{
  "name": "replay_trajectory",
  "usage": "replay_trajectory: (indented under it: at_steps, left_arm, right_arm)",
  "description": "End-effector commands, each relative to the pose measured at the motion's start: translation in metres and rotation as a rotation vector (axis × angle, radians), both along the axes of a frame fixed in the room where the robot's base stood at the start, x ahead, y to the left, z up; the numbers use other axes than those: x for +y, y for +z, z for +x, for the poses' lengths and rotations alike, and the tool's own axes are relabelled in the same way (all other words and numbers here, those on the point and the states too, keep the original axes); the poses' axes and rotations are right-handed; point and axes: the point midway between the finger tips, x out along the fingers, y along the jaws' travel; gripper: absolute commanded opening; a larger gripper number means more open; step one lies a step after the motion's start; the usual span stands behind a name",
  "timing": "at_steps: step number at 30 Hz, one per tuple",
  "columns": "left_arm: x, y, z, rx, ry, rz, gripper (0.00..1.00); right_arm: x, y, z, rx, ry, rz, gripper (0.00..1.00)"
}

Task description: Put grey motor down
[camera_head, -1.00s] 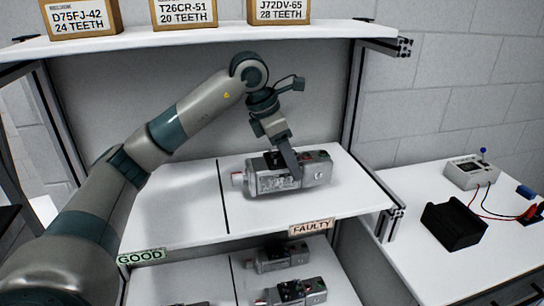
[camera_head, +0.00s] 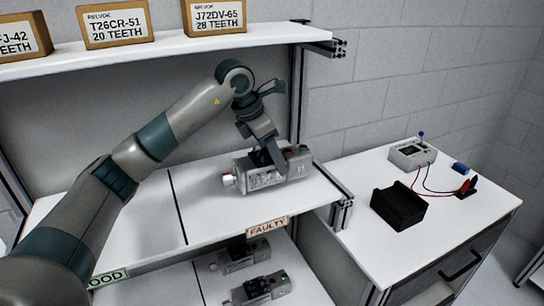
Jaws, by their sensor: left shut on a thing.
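The grey motor (camera_head: 290,168) is on the right part of the middle shelf, above the FAULTY label (camera_head: 267,226) and right of the black dividing line. It lies on its side with its shaft end to the left. My left gripper (camera_head: 273,160) comes down from above and is shut on the motor, covering part of its middle. Whether the motor's underside touches the shelf (camera_head: 205,205) is hard to tell. My right gripper is out of view.
More grey motors (camera_head: 262,288) lie on the lower shelf. Boxes with tooth counts (camera_head: 117,27) stand on the top shelf. A side table at right holds a black cradle (camera_head: 398,208) and a tester (camera_head: 412,153) with red and black leads. A shelf post (camera_head: 341,214) stands close right of the motor.

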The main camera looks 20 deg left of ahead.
Motion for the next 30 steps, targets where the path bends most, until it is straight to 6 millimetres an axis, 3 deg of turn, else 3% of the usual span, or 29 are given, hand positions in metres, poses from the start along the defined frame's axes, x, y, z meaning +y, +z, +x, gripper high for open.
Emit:
replay_trajectory:
  at_steps: [5,13,27,28,30]
  left_arm:
    - [0.000,-0.003,0.000,-0.004,0.000,-0.002,0.00]
    - [0.000,-0.025,0.000,-0.004,0.000,-0.002,0.00]
    - [0.000,-0.033,0.000,-0.006,0.000,-0.002,0.00]
    - [0.000,-0.036,-0.001,0.001,0.000,0.001,0.57]
    - [0.000,-0.036,-0.001,0.001,0.000,0.001,0.73]
  right_arm:
    - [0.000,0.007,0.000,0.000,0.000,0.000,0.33]
    - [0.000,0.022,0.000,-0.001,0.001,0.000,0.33]
    - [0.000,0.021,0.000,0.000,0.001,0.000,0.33]
    - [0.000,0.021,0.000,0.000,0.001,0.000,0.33]
    - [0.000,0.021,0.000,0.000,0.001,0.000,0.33]
